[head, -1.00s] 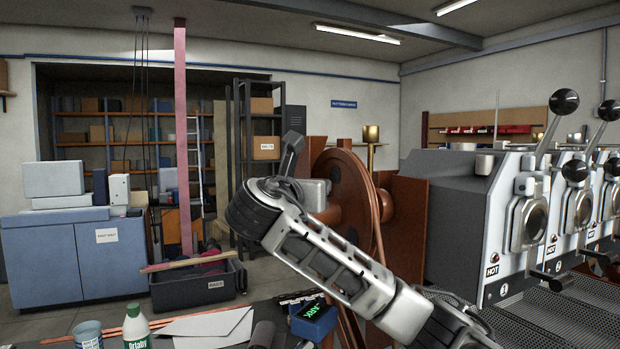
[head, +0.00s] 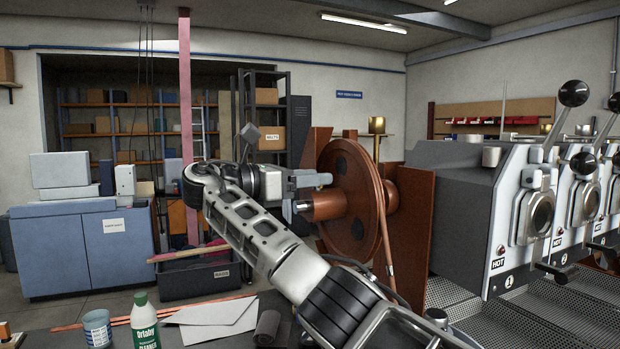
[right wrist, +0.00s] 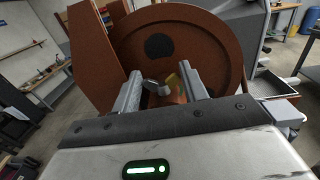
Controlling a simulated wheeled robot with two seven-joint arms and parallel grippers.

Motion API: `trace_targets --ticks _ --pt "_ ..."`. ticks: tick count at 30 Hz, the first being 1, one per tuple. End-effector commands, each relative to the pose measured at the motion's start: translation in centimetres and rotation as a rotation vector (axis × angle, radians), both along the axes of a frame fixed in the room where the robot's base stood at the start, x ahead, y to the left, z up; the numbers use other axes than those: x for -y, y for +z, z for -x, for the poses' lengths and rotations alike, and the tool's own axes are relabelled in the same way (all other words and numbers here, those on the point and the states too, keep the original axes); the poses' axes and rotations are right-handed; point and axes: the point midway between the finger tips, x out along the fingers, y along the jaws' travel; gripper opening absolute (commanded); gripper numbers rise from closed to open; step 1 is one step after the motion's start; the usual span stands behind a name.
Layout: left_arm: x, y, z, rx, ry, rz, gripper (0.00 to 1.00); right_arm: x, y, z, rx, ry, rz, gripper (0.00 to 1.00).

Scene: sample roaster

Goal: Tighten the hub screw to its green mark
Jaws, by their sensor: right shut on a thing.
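The large copper-brown wheel (head: 352,170) stands upright, with a copper hub (head: 325,206) sticking out toward my right gripper (head: 310,193). The right fingers reach in from the left at the hub's end. In the right wrist view the gripper (right wrist: 162,90) has its fingers on either side of a small grey piece (right wrist: 155,88), which looks like the hub screw, and is shut on it. A yellowish tab (right wrist: 172,82) sits just beside it. I cannot make out the green mark clearly. The wheel (right wrist: 215,45) fills the background there. My left gripper is not in view.
Brown upright panels (head: 408,225) flank the wheel. The grey roaster (head: 470,180) with ball-topped levers and "HOT" labels stands to the right. A bench in front holds a green-labelled bottle (head: 145,322), a cup (head: 97,327) and envelopes (head: 215,318). A dark crate stands behind.

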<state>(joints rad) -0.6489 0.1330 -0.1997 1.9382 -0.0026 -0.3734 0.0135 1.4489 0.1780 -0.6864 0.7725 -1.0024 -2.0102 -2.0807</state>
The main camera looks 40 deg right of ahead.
Motion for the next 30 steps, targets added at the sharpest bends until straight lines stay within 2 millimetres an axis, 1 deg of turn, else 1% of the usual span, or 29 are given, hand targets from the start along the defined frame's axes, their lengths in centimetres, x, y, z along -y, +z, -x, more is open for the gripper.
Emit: trace_targets --ticks 8,21,22,23,30 --pt "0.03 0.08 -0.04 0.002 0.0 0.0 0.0 0.01 0.01 -0.04 0.002 -0.049 -0.002 0.21" --pt "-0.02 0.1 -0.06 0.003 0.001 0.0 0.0 0.05 0.0 -0.04 0.003 -0.054 -0.002 0.21" --pt "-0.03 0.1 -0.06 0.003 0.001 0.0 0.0 0.06 0.0 -0.04 0.003 -0.054 -0.002 0.49" --pt "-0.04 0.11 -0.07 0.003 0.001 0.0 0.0 0.06 0.0 -0.05 0.003 -0.054 -0.002 0.53" --pt "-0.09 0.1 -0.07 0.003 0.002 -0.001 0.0 0.05 0.0 -0.06 0.002 -0.053 -0.002 0.53"
